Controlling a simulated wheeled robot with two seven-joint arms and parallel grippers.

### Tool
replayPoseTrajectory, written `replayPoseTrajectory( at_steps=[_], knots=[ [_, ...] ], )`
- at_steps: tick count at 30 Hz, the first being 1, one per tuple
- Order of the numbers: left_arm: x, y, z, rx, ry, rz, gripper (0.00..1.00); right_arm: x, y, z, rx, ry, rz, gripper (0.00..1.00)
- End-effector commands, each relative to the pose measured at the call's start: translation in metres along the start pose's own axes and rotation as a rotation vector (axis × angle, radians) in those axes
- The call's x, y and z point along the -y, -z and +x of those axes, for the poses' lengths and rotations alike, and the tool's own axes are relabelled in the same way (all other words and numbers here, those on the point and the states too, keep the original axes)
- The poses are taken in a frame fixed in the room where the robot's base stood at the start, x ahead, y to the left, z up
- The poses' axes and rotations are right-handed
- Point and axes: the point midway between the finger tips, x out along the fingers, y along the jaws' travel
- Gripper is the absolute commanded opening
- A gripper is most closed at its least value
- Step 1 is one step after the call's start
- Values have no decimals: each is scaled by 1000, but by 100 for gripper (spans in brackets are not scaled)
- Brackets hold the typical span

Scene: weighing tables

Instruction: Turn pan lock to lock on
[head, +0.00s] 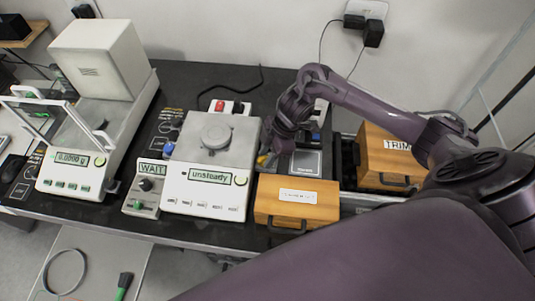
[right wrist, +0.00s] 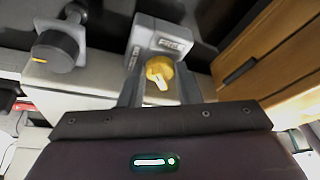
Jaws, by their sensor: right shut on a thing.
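The pan lock appears to be the yellow knob (right wrist: 158,68) on a small grey housing (right wrist: 172,38) in the right wrist view. A pale pointer mark on the knob faces down toward my gripper; the labels on the housing are too small to read. My right gripper (right wrist: 160,88) has one finger on each side of the knob and is shut on it. In the head view my right gripper (head: 268,155) is at the right side of the middle balance (head: 215,180), and only a bit of yellow shows there. The balance display reads "unsteady". My left gripper is not in view.
A wooden box (head: 297,196) stands close to my right gripper, and a box marked TRIM (head: 388,150) stands farther right. A dark knob (right wrist: 58,50) is left of the yellow one. A WAIT box (head: 150,183) and another balance (head: 80,160) stand left.

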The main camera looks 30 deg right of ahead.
Motion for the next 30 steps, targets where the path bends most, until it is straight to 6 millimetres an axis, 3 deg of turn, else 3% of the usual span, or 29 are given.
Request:
replayPoseTrajectory(
  at_steps=[9, 23, 24, 28, 30],
  knots=[
    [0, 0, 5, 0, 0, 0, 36, -2, 0, 0, 0, 37, -95, 7],
    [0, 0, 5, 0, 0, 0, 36, -2, 0, 0, 1, 44, -107, 7],
    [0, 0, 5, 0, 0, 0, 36, -2, 0, 0, 1, 44, -107, 33],
    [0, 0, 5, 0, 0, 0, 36, -2, 0, 0, 1, 44, -107, 50],
    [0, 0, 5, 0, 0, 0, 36, -2, 0, 0, 0, 42, -107, 52]
  ],
)
